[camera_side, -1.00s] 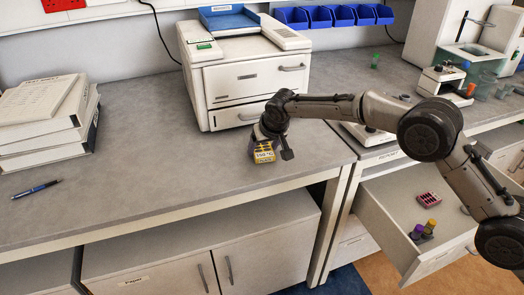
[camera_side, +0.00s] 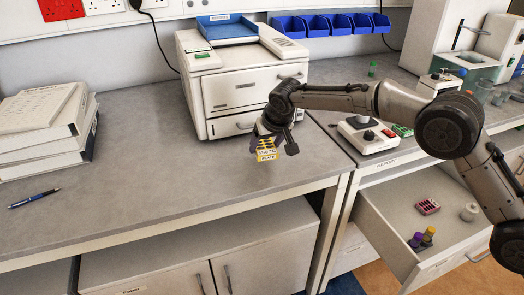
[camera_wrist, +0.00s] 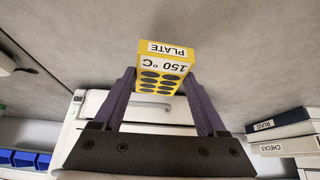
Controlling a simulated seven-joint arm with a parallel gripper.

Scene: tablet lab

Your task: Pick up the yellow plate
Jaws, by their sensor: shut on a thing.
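The yellow plate (camera_side: 267,155) is a small yellow block with dark round wells and white labels. In the wrist view the yellow plate (camera_wrist: 165,66) shows labels reading "PLATE" and "150 °C". My gripper (camera_side: 270,143) is shut on it, with one purple finger on each side. In the wrist view my gripper (camera_wrist: 158,88) holds the plate between its fingertips. The plate is over the grey bench in front of the white machine. I cannot tell exactly how high it is above the bench.
A white machine (camera_side: 240,95) with a blue top tray stands behind. Binders (camera_side: 45,145) and a pen (camera_side: 34,198) lie at left. At right an open drawer (camera_side: 385,205) holds a pink rack (camera_side: 428,207) and bottles. The bench middle is clear.

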